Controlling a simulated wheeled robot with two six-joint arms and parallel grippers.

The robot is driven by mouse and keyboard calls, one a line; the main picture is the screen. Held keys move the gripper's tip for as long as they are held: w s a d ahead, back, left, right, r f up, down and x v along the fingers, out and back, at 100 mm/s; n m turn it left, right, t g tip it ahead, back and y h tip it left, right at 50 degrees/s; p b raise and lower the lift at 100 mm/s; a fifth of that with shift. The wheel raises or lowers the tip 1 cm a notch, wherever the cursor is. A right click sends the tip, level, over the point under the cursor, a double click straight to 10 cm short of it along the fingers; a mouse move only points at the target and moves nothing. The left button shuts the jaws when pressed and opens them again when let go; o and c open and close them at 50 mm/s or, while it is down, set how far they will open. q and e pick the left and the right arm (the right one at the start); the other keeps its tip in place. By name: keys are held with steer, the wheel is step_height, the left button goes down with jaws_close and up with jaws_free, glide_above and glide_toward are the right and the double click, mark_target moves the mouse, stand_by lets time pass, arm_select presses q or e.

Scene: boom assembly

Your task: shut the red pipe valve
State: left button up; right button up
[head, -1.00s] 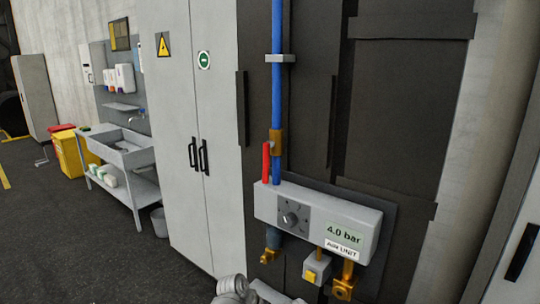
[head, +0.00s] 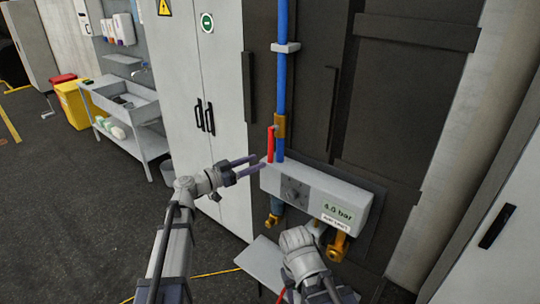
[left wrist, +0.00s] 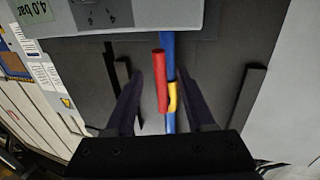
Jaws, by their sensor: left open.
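The red valve handle (head: 270,144) stands upright beside the blue pipe (head: 282,70), parallel to it, joined to a brass valve body (head: 280,126) just above the grey air unit. My left gripper (head: 260,162) is open and empty, its fingertips close to the handle's lower left in the head view. In the left wrist view, the red handle (left wrist: 161,80) and the yellow-brass valve body (left wrist: 173,97) appear between the two open fingers; I cannot tell whether the fingers reach around the handle. Part of my right arm shows low in the head view, but its fingers do not.
The air unit (head: 345,197) with a dial and a 4.0 bar label juts out just below the handle. Brass fittings (head: 338,246) hang under it. A grey cabinet (head: 222,110) stands to the left. A sink bench (head: 135,112) and yellow bin (head: 72,105) are farther left.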

mark_target(270, 156)
arm_select(q)
steer(key=x, duration=0.6)
steer(key=shift+w+d, duration=0.2)
steer(key=shift+d, duration=0.15)
steer(key=shift+c, duration=0.2)
jaws_close()
stand_by(0.9)
